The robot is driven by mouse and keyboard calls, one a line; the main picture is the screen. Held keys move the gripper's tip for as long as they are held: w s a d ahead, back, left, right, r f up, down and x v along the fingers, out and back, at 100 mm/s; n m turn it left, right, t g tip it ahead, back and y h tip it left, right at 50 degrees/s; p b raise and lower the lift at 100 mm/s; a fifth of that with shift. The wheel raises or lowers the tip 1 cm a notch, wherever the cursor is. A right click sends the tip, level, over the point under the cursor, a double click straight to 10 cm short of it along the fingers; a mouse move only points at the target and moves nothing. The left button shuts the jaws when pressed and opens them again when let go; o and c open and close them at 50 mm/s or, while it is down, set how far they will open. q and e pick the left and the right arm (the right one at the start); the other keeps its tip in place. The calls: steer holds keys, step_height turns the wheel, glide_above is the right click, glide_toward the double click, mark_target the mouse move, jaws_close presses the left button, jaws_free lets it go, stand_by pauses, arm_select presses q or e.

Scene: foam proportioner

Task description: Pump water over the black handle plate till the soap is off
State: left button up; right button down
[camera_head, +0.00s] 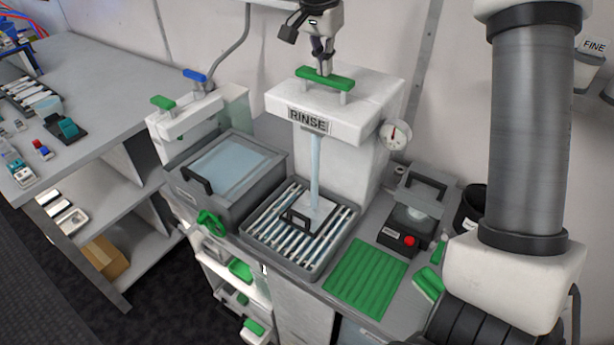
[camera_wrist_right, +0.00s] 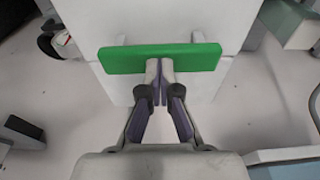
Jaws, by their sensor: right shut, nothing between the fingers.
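The plate with the black handle (camera_head: 295,219) lies on the slatted rinse tray (camera_head: 262,240). A pale blue water stream (camera_head: 315,175) falls from the RINSE unit (camera_head: 285,101) onto the plate. Whether soap is on its pale surface is too small to tell. The green pump bar (camera_head: 341,83) sits on two posts on top of the unit. It also shows in the right wrist view (camera_wrist_right: 120,60). My right gripper (camera_head: 323,70) is shut and empty, its fingertips down at the middle of the bar and seemingly touching it. My left gripper is not in view.
A grey basin of liquid (camera_head: 225,165) stands left of the rinse tray. A green ribbed mat (camera_head: 365,279) lies to its right, with a red-button device (camera_head: 402,238) behind it. A round gauge (camera_head: 396,134) is on the unit's right side. A side table (camera_head: 95,90) stands far left.

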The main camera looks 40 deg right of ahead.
steer(key=shift+a+b+x, duration=0.15)
steer(key=shift+b+x, duration=0.3)
steer(key=shift+x, duration=0.25)
steer(key=shift+a+b+x, duration=0.15)
steer(key=shift+b+x, duration=0.25)
steer(key=shift+x, duration=0.25)
steer(key=shift+s+f, duration=0.1)
steer(key=shift+d+p+v, duration=0.2)
steer(key=shift+p+v, duration=0.55)
steer(key=shift+v, duration=0.15)
steer(key=shift+d+p+v, duration=0.15)
steer(key=shift+p+v, duration=0.6)
steer(key=shift+v, duration=0.15)
steer(key=shift+d+p+v, duration=0.2)
steer(key=shift+p+v, duration=0.55)
steer(key=shift+v, duration=0.15)
steer(key=d+p+v, duration=0.1)
steer(key=p+v, duration=0.4)
steer(key=v, duration=0.1)
steer(key=shift+w+r, duration=0.2)
steer(key=shift+w, duration=0.1)
steer(key=shift+w+d, duration=0.1)
steer(key=shift+d, duration=0.05)
